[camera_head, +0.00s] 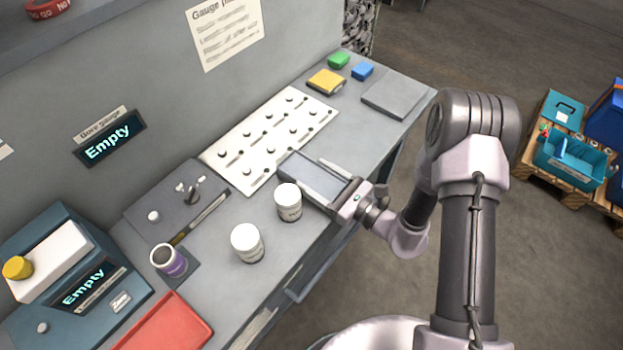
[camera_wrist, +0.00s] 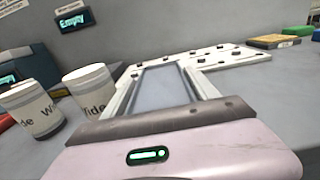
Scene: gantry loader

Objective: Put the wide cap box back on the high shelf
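Two white round tubs with white lids stand upright on the grey bench; the nearer one to my gripper (camera_head: 289,203) shows "ide" in the wrist view (camera_wrist: 92,90), the other (camera_head: 247,244) shows parts of "Wide" there (camera_wrist: 35,110). I cannot single out a wide cap box with certainty. A grey ledge (camera_head: 105,22) at the top left may be the high shelf; its top is mostly out of view. My gripper (camera_head: 306,165) is low over the bench, right of the nearer tub and apart from it. Its fingers are spread, with a grey surface visible between them (camera_wrist: 165,75).
A white board with pegs (camera_head: 270,130) lies beyond my gripper. Yellow, green and blue blocks (camera_head: 327,82) and a grey plate (camera_head: 393,96) are farther back. A purple-labelled cup (camera_head: 170,262), red tray (camera_head: 170,325) and blue device reading "Empty" (camera_head: 75,290) are at left.

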